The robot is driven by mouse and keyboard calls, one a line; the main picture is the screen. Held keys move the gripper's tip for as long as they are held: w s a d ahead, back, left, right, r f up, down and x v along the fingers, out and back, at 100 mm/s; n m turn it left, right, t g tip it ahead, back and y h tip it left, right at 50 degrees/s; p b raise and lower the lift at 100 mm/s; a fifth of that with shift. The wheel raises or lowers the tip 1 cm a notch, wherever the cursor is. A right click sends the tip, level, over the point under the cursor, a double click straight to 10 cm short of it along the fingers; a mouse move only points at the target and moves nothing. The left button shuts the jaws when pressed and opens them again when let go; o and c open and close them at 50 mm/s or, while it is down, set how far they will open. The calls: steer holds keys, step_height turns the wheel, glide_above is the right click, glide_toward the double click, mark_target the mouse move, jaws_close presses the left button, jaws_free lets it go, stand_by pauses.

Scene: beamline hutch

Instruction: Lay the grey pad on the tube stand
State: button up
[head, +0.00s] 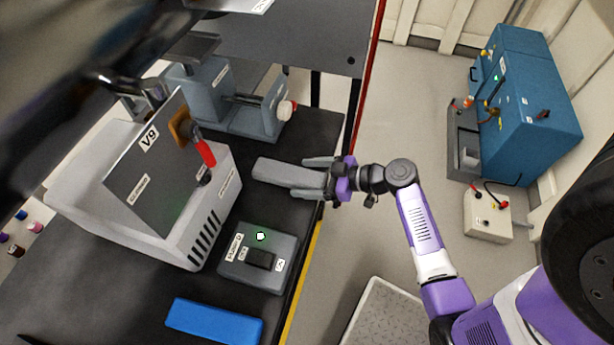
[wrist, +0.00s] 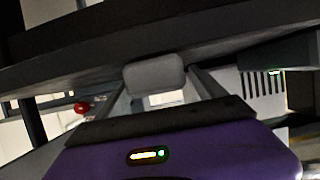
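The grey pad (head: 275,172) is a flat, rounded bar pointing left from my gripper (head: 305,178), over the dark bench near its right edge. My gripper's fingers lie along both long sides of the pad and appear closed on it. In the wrist view the pad's rounded end (wrist: 154,74) shows between the fingers. A grey-blue fixture (head: 262,120) with uprights and a red-and-white knob stands behind the pad, up and left. It may be the tube stand; I see no readable name on it. How high the pad is above the bench is hard to tell.
The V9 box (head: 185,215) with a sloped panel and red handle stands left of the pad. A small dark labelled box (head: 283,272) and a blue block (head: 213,322) lie nearer. A dark shelf (head: 320,40) overhangs the back. Blue equipment (head: 545,105) stands on the floor right.

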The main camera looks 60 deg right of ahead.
steer(key=shift+s, duration=0.1)
steer(key=v, duration=1.4)
steer(key=shift+r+p, duration=0.35)
stand_by(0.3)
steer(key=shift+d, duration=0.1)
stand_by(0.5)
